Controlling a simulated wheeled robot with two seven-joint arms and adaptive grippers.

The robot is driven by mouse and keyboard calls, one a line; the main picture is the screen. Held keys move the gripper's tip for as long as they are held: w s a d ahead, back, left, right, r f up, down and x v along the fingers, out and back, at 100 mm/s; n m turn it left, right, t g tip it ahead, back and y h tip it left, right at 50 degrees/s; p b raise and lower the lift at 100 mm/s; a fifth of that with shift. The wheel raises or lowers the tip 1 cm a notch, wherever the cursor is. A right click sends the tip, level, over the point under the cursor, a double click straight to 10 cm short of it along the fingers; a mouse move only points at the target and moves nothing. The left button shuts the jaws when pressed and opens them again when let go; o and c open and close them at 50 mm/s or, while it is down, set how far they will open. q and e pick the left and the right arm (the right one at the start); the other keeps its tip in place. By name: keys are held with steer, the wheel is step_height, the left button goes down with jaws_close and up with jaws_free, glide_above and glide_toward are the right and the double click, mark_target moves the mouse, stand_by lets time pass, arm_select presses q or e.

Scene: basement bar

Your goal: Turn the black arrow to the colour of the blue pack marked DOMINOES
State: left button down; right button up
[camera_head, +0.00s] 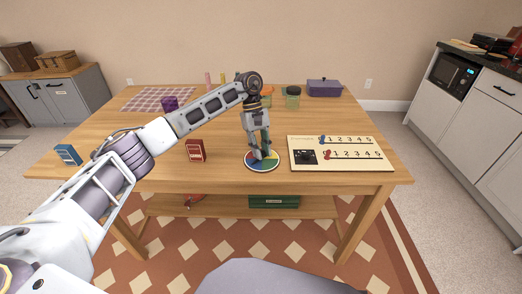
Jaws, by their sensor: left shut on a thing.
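A round spinner disc (249,163) with coloured sectors, blue, green and red among them, lies near the front edge of the wooden table. My left gripper (263,153) points down over the middle of the disc and is shut on the black arrow, which its fingers mostly hide. I cannot tell which colour the arrow points to. The blue pack (68,154) stands at the table's left end; its lettering is too small to read. A red pack (195,150) stands left of the disc. My right gripper is not in view.
A cream score board (340,147) with numbers and pegs lies right of the disc. A purple cup (169,103), a checked cloth (150,97), small jars (292,101) and a purple pot (324,88) are farther back.

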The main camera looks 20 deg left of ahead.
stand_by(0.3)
arm_select(q)
steer(key=c, duration=1.3)
jaws_free()
steer(key=shift+o, duration=0.2)
steer(key=v, duration=1.2)
steer(key=shift+d, duration=0.1)
